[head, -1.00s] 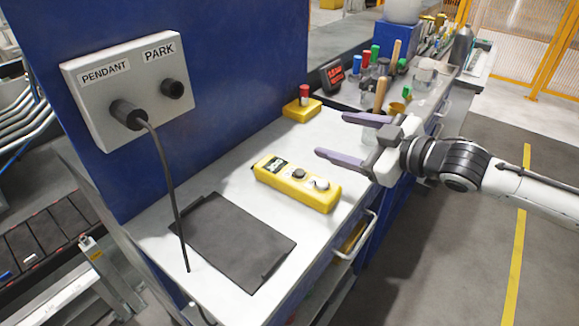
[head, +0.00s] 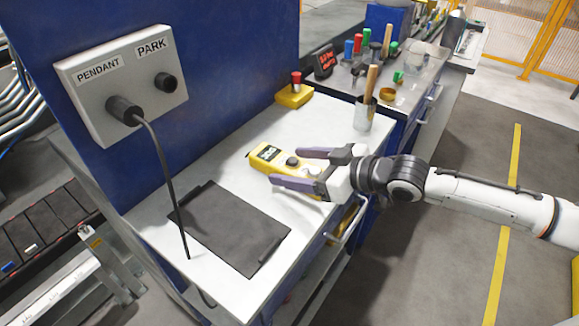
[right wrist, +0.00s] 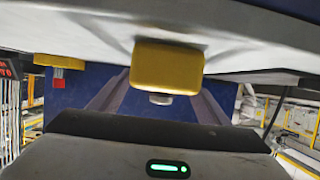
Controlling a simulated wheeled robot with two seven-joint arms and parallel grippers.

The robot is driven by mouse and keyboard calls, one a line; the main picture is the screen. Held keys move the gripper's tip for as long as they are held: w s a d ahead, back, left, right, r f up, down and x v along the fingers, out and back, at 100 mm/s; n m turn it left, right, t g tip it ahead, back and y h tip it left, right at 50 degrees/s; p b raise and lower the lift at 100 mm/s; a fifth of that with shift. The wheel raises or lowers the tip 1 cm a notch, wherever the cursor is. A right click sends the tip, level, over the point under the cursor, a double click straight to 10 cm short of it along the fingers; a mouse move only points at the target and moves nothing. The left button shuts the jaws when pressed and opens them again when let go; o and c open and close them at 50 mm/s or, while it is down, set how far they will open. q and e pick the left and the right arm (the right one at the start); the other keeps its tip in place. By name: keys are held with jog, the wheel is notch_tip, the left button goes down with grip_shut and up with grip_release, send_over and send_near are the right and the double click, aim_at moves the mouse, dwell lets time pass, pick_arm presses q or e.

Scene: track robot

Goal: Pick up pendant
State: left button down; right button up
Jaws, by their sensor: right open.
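The yellow pendant (head: 266,156) lies on the white worktop, with a dark display and a dark round knob on its top. My right gripper (head: 286,165) is open, reaching in from the right. Its two purple fingers appear on either side of the pendant's near end in the head view and hide part of it. I cannot tell whether they touch it. In the right wrist view the picture is upside down; the pendant's yellow end (right wrist: 167,68) shows between the two fingers, with a button on it. My left gripper is not in view.
A dark mat (head: 230,228) lies at the front of the worktop (head: 222,290). A grey socket box (head: 120,85) marked PENDANT and PARK hangs on the blue panel, with a cable plugged into the PENDANT side. A yellow red-button box (head: 294,95) and a tool cup (head: 365,114) stand behind.

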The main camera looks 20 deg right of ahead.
jog(key=shift+x, duration=0.9)
jog(key=shift+c, duration=0.4)
jog(key=c, duration=1.5)
jog(key=shift+r, duration=0.2)
jog(key=shift+c, duration=0.2)
